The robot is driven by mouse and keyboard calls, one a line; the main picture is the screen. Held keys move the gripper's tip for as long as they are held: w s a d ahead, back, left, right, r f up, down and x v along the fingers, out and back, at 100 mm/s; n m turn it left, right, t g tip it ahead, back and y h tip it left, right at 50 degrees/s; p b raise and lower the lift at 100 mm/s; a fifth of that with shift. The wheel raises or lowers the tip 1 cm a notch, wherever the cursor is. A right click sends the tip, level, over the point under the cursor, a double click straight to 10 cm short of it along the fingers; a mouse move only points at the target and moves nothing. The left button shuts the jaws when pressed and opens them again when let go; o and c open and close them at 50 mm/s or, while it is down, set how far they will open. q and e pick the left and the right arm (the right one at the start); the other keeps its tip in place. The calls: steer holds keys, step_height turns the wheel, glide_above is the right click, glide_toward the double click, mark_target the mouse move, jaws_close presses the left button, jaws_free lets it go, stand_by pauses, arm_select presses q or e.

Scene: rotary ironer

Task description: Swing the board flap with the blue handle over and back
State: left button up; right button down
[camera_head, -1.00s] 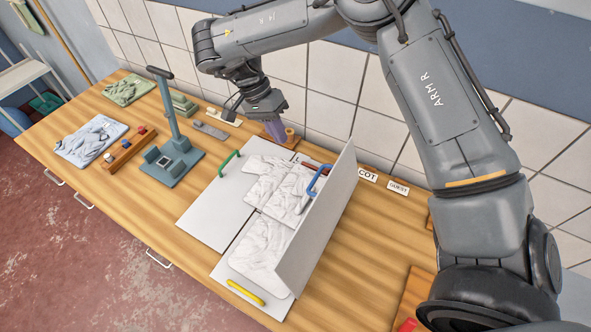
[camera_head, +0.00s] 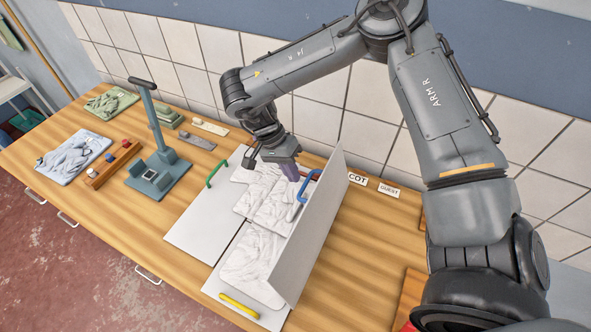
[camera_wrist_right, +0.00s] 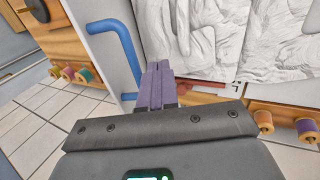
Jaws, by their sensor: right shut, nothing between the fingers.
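The white board flap (camera_head: 318,225) stands up, nearly vertical, on the board unit, with its blue handle (camera_head: 309,187) on the left face near the back end. My right gripper (camera_head: 291,172), with purple fingers, is just left of the blue handle. In the right wrist view the shut fingers (camera_wrist_right: 158,85) point beside the blue handle (camera_wrist_right: 122,48), which lies to their left. The fingers are not around the handle; I cannot tell whether they touch it. White crumpled cloth (camera_head: 268,205) lies on the boards left of the flap. My left gripper is not in view.
A green handle (camera_head: 217,173) is on the flat left board (camera_head: 197,230), and a yellow handle (camera_head: 239,306) is at the front. A teal stand (camera_head: 158,165) is further left. The tiled wall (camera_head: 310,115) is close behind.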

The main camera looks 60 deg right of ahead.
steer(key=shift+s, duration=0.6)
steer(key=shift+r, duration=0.15)
